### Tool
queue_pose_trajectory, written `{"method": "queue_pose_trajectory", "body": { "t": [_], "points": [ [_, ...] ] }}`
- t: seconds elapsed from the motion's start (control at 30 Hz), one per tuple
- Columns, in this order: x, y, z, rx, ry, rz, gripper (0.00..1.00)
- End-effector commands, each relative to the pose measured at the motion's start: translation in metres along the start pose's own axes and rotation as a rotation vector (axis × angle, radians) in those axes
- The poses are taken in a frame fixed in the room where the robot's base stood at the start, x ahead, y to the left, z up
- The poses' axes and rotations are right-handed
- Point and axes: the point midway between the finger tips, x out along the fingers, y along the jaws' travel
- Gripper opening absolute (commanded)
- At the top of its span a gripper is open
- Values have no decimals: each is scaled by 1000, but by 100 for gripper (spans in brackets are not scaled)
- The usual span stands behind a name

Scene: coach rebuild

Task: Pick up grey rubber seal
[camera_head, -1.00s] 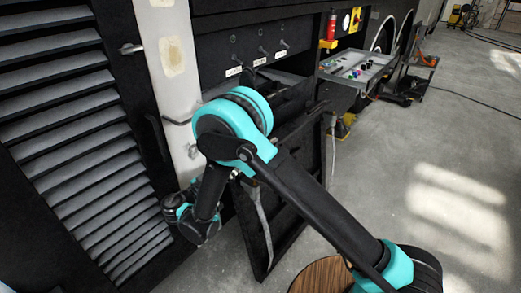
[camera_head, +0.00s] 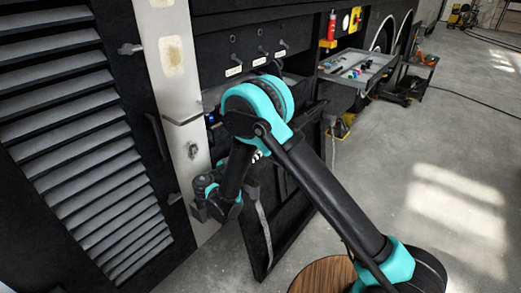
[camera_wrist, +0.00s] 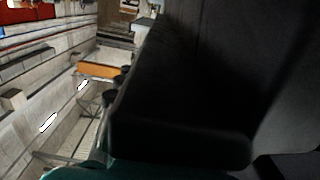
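I cannot pick out the grey rubber seal for certain in either view. A thin grey strip (camera_head: 262,222) hangs in front of the dark frame below the coach side, and I cannot tell whether it is rubber. My gripper (camera_head: 200,213) is at the end of my black and teal arm, low beside the pale upright panel. It is small and dark there, and its fingers cannot be made out. In the wrist view a large dark shape fills the middle and right and hides much of the scene.
The pale panel (camera_head: 170,60) stands beside a black louvred grille (camera_head: 65,130). An open tray (camera_head: 357,70) with small coloured items juts from the coach. A round wooden top (camera_head: 322,275) is at the bottom. The concrete floor (camera_head: 440,180) at right is mostly clear.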

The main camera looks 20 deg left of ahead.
Motion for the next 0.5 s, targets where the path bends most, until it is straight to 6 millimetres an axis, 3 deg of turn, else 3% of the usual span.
{"method": "queue_pose_trajectory", "body": {
  "t": [0.2,0.5],
  "points": [
    [1,0,0,0,0,-1,37],
    [1,0,0,0,0,-1,0]
  ]
}}
